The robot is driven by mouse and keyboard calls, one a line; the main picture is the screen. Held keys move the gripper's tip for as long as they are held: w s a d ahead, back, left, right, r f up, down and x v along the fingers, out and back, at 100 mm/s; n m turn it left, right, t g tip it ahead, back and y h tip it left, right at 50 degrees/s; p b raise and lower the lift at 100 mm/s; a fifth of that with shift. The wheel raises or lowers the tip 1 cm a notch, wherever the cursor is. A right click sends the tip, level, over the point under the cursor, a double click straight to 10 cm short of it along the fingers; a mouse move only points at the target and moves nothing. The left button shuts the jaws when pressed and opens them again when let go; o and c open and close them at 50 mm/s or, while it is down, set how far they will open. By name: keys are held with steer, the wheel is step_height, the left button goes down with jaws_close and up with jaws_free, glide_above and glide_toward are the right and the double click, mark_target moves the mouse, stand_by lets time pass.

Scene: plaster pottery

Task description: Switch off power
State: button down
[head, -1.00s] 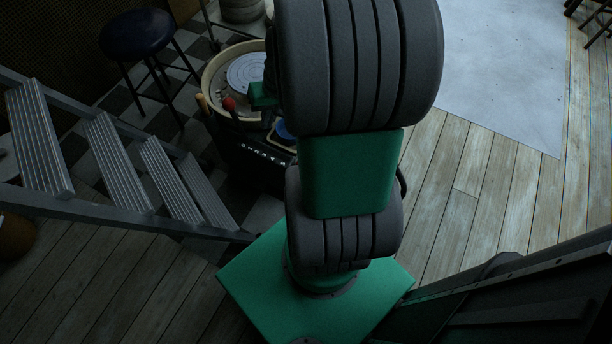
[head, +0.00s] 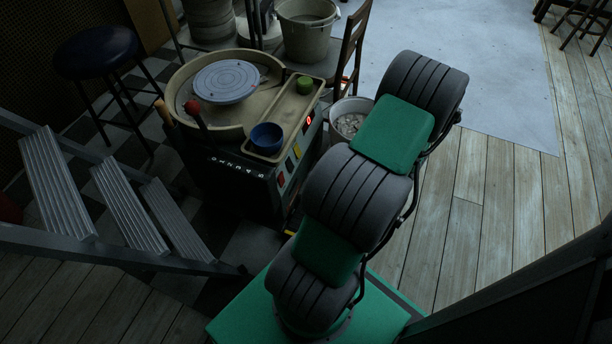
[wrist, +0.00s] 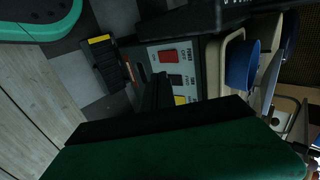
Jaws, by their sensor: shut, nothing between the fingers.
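The pottery wheel machine (head: 225,180) stands left of my arm in the head view. Its side panel (head: 288,165) faces right and carries a lit red display (head: 309,120) and coloured switches. In the wrist view the panel shows a red switch (wrist: 168,56), a dark switch (wrist: 175,82) and a yellow patch (wrist: 180,100). My arm hides the gripper in the head view.
A tray on the machine holds a blue bowl (head: 266,138) and a green pot (head: 304,85). A bucket (head: 349,121) and wooden chair (head: 353,45) stand behind. Metal stairs (head: 125,205) are at left. A dark pedal (wrist: 105,62) lies on the floor.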

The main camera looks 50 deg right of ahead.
mark_target(282, 178)
steer(key=b+x, duration=0.1)
steer(key=x, duration=0.2)
steer(key=w+r+b+x, duration=0.1)
steer(key=b+x, duration=0.1)
steer(key=x, duration=0.2)
steer(key=b+x, duration=0.1)
steer(key=x, duration=0.3)
steer(key=shift+w+a+r, duration=0.2)
steer(key=shift+w+a, duration=0.05)
steer(key=shift+w+a+r, duration=0.1)
steer(key=shift+w, duration=0.2)
steer(key=shift+r, duration=0.1)
